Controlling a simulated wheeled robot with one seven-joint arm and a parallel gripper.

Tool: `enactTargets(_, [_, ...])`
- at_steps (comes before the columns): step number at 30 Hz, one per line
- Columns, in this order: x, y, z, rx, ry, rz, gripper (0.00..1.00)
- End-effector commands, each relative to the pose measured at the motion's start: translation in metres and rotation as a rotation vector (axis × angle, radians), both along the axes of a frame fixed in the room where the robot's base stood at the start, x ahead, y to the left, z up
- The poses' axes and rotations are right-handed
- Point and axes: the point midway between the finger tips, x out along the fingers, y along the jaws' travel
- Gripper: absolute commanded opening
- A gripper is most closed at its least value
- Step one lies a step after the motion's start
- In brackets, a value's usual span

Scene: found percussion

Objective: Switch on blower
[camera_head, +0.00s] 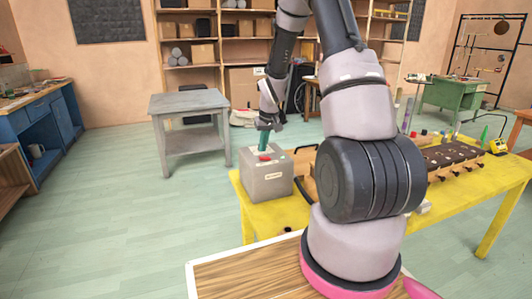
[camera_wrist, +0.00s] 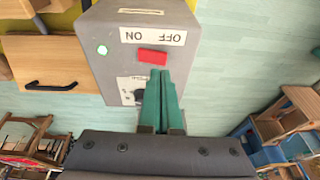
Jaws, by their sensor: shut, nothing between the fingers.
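The blower's control box (camera_head: 266,184) is a grey box on the near left corner of the yellow table. In the wrist view the box (camera_wrist: 112,22) carries a red switch (camera_wrist: 152,56) beside an upside-down OFF/ON label (camera_wrist: 153,37). A small bright green-white light (camera_wrist: 102,50) and a dark knob (camera_wrist: 138,95) are on the same face. My gripper (camera_head: 264,149) is above the box top, pointing down. Its green fingers are shut with nothing between them, and the fingertips (camera_wrist: 161,72) appear right at the switch's edge. I cannot tell whether they touch it.
The yellow table (camera_head: 459,190) also bears a long dark rack (camera_head: 449,156) with several knobs, and coloured bottles. A grey side table (camera_head: 189,103) stands behind to the left. The floor to the left is clear.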

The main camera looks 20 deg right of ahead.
Motion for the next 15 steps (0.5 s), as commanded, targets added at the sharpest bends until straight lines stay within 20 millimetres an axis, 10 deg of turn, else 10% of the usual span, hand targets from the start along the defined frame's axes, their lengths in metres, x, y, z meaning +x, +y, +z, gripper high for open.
enactTargets(15, [-0.023, -0.016, 0.098, -0.003, -0.010, -0.003, 0.00])
